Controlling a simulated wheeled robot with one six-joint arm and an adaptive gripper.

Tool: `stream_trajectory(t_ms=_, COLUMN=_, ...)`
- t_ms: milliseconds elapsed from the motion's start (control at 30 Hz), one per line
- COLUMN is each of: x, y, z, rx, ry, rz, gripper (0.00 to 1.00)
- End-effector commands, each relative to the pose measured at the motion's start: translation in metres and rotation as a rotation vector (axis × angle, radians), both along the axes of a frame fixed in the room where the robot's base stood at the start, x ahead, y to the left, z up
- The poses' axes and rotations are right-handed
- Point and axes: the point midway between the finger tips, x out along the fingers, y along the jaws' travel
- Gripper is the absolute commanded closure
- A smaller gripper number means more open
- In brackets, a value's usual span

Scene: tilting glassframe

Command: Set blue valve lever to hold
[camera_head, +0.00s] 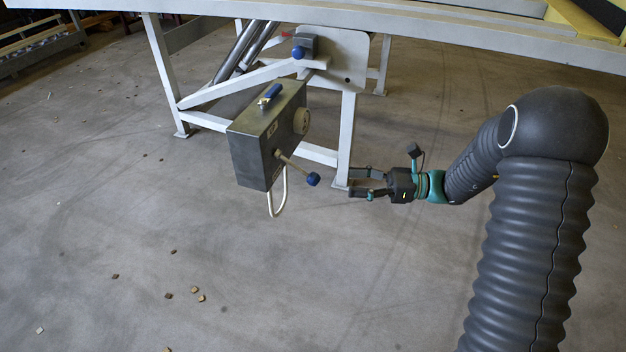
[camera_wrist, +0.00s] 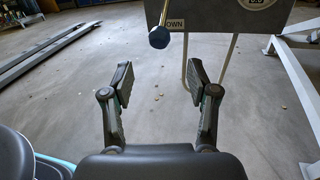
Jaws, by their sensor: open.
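A grey metal control box (camera_head: 250,150) hangs below the tilting frame. A separate rod ending in a dark blue knob (camera_head: 313,179) sticks out of the box's side. That knob (camera_wrist: 159,37) also shows in the wrist view, in front of the box (camera_wrist: 205,14), with a label partly reading "OWN". My gripper (camera_head: 352,183) is open and empty, right of the knob and apart from it. In the wrist view my gripper (camera_wrist: 160,82) has its jaws spread below the knob. The blue flat handle is not visible there.
A round gauge (camera_head: 302,121) sits on the box. A pale hose loop (camera_head: 281,200) hangs below it. Another blue knob (camera_head: 298,52) is on the frame bracket. A frame leg (camera_head: 346,135) stands behind the box. Small debris lies on the otherwise open floor.

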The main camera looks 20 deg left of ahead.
Motion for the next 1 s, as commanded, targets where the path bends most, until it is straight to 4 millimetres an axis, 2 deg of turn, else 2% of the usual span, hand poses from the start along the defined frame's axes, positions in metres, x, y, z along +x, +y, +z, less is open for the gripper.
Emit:
stream_trajectory(t_ms=33, x=-0.003, y=0.011, z=-0.001, rx=-0.001, ry=0.0, rz=0.004, gripper=0.41)
stream_trajectory(t_ms=300, x=-0.012, y=0.06, z=0.0, rx=-0.001, ry=-0.001, rz=0.004, gripper=0.41)
stream_trajectory(t_ms=500, x=-0.017, y=0.088, z=0.0, rx=-0.002, ry=-0.001, rz=0.003, gripper=0.41)
stream_trajectory(t_ms=700, x=-0.02, y=0.101, z=0.0, rx=-0.003, ry=-0.002, rz=0.001, gripper=0.41)
stream_trajectory(t_ms=1000, x=-0.02, y=0.103, z=0.0, rx=-0.002, ry=-0.001, rz=0.0, gripper=0.41)
